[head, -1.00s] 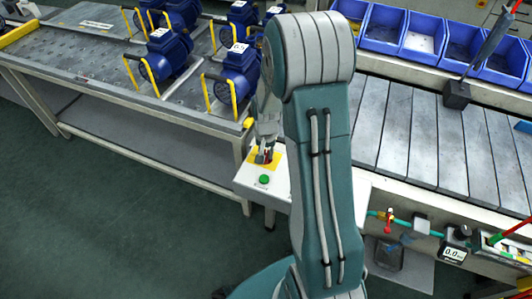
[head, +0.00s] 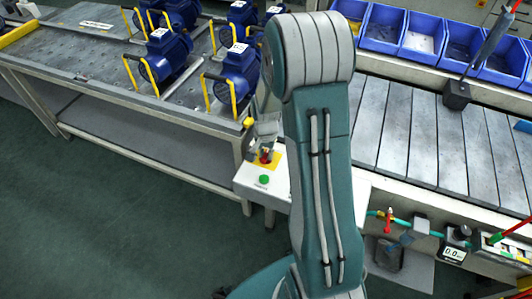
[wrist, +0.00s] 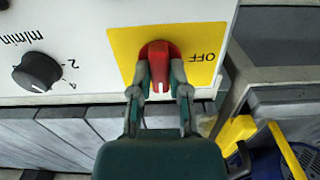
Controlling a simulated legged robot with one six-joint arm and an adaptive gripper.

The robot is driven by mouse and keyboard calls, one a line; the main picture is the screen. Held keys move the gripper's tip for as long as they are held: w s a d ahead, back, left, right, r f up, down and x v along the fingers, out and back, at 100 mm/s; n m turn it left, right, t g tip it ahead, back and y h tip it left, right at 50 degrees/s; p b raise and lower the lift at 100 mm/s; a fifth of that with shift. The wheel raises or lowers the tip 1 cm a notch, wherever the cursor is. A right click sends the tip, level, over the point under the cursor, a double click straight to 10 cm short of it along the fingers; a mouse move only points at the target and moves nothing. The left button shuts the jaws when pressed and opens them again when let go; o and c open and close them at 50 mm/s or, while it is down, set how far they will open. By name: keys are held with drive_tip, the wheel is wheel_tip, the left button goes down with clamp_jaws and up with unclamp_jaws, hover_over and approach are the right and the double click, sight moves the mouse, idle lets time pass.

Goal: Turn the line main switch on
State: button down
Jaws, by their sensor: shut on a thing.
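The main switch is a red rotary knob (wrist: 158,62) on a yellow plate (wrist: 125,45) on the white panel. Its handle lies up and down in the wrist view, and the upside-down word OFF is to its right. My gripper (wrist: 160,92) is shut on the red handle, with one finger on each side. Any marking below the handle is hidden by my fingers. In the head view the yellow plate (head: 277,161) and my gripper (head: 265,150) show at the white box, partly behind my arm.
A black dial (wrist: 36,72) sits on the same panel. A green button (head: 264,179) is in front of the switch. A bench with blue pumps (head: 168,55) stands to the left, and a slatted conveyor (head: 425,135) with blue bins (head: 383,27) to the right.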

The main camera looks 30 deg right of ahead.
sight(265, 154)
drive_tip(key=c, duration=0.6)
unclamp_jaws()
drive_tip(key=shift+a+f, duration=0.1)
drive_tip(key=shift+r, duration=0.35)
wheel_tip(265, 154, up, 11)
drive_tip(key=shift+r, duration=0.15)
